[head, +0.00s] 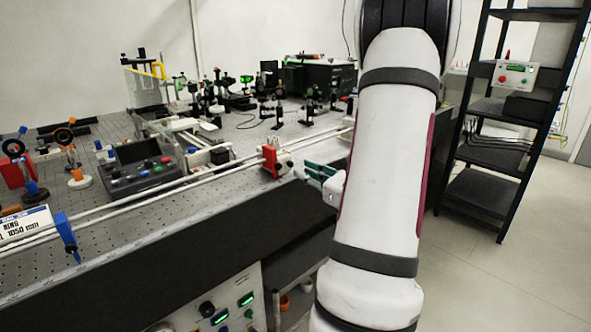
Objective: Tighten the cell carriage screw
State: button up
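A red and white carriage (272,158), which looks like the cell carriage, sits on the twin rails (205,182) along the front of the optical bench. A small knob or screw shows on its right-hand side, too small to read its setting. My gripper (313,172), with dark teal fingers, is just right of the carriage and points left toward it. A small gap seems to separate the fingertips from the carriage. The gap between the fingers is not clear, and nothing is visibly held.
A dark control box (138,172) with coloured buttons stands behind the rails. A blue clamp (67,236) and a "1050 mm" label (24,226) are at the left. Optics fill the bench's back. A black shelf rack (487,190) stands right, with open floor before it.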

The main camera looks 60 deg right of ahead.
aim_at(292, 165)
jog(key=shift+x, duration=2.1)
grip_shut()
